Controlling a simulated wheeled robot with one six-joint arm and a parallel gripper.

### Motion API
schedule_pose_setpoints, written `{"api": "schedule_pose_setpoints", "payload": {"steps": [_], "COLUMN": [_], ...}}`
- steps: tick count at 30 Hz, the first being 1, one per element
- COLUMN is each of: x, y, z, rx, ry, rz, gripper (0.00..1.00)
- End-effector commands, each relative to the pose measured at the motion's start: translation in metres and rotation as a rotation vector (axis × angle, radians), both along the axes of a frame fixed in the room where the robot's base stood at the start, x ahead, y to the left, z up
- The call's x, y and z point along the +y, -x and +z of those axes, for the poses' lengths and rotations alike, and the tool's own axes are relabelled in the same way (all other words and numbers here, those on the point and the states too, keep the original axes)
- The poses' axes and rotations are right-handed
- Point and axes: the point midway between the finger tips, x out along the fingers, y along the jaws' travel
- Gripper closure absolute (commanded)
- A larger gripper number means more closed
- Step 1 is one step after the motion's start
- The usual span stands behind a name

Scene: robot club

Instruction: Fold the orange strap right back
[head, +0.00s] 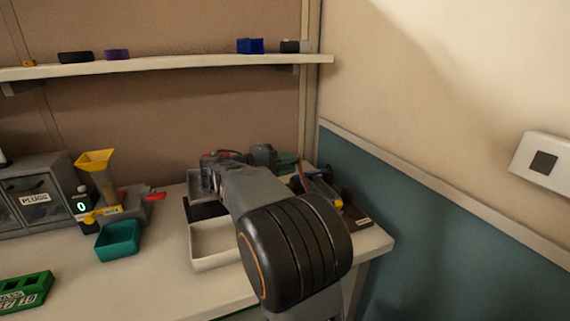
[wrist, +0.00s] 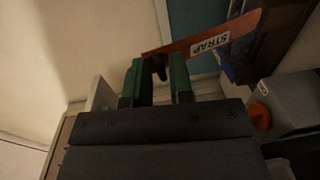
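The orange strap (wrist: 190,44) runs across the upper part of the wrist view, rising to the right, with a white label reading STRAP. Its left end lies just beyond my green fingertips. My gripper (wrist: 157,70) has its two fingers apart, with a small dark tab or peg showing between them near that end. I see a gap beside the dark piece, and cannot tell whether either finger touches it. In the head view my gripper (head: 286,160) is at the back right of the bench, partly behind my arm. The strap is mostly hidden or too small there.
The bench (head: 165,270) holds a white tray (head: 213,267), a teal bin (head: 118,241), a yellow funnel (head: 96,160) and a PLUGS cabinet (head: 35,200). A shelf (head: 180,65) runs above. The wall stands close on the right.

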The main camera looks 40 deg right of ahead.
Motion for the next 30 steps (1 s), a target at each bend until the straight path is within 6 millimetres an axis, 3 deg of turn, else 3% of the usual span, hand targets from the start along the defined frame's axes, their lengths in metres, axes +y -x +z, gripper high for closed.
{"api": "schedule_pose_setpoints", "payload": {"steps": [1, 7, 23, 30], "x": [-0.001, 0.001, 0.003, 0.031], "y": [0.001, 0.000, -0.001, -0.011], "z": [-0.012, -0.011, -0.007, -0.004], "rx": [0.013, 0.012, 0.008, 0.008], "ry": [-0.022, -0.021, -0.017, -0.016], "rz": [-0.009, -0.004, 0.000, 0.004], "gripper": [0.75, 0.57, 0.57, 0.57]}}
